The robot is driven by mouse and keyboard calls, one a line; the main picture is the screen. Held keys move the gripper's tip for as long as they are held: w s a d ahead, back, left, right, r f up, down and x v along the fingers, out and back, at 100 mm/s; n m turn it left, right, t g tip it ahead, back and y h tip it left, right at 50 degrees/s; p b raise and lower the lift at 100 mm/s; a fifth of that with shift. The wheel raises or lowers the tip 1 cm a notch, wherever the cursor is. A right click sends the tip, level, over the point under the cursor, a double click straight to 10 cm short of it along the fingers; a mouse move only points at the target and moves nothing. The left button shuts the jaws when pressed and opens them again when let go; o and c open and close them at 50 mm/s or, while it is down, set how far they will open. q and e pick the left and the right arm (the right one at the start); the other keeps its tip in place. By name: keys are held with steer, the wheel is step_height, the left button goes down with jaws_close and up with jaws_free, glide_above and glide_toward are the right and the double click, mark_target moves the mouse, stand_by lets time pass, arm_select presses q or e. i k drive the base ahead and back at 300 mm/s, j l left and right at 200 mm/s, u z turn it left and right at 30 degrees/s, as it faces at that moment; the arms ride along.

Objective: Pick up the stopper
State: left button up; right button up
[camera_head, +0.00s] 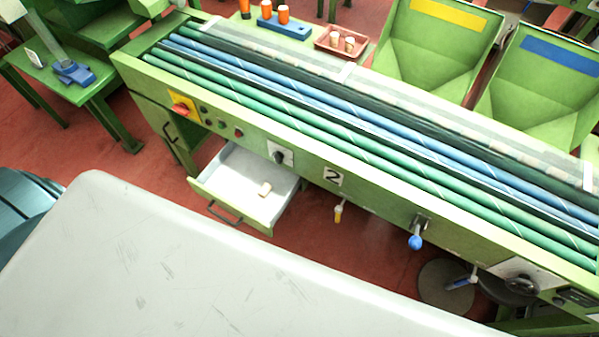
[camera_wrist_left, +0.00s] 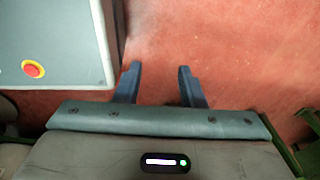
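Other small cork pieces (camera_head: 342,42) stand in a reddish-brown tray (camera_head: 329,51) behind the machine's rollers. My left gripper (camera_wrist_left: 159,75) shows in the left wrist view with its two dark blue fingers apart. Nothing is between them, and only red floor is behind them. No stopper shows in that view. Neither gripper is in the head view, and my right gripper is in no view.
The green machine (camera_head: 255,136) with long green and blue rollers crosses the head view. A blue-ended lever (camera_head: 415,242) and a yellow-ended handle (camera_head: 338,214) stick out below its front. Orange-topped items (camera_head: 283,15) stand in a blue holder. Two green bins are at upper right.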

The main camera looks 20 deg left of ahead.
mark_target(263, 192)
steer(key=j+z, duration=0.2)
steer(key=j, duration=0.2)
steer(key=k+j+z, duration=0.2)
steer(key=j, duration=0.2)
steer(key=j+z, duration=0.2)
steer(key=j, duration=0.2)
steer(key=k+j+z, duration=0.2)
steer(key=j, duration=0.15)
steer(key=j+u, duration=0.25)
steer(key=j+z, duration=0.25)
steer(key=l, duration=0.1)
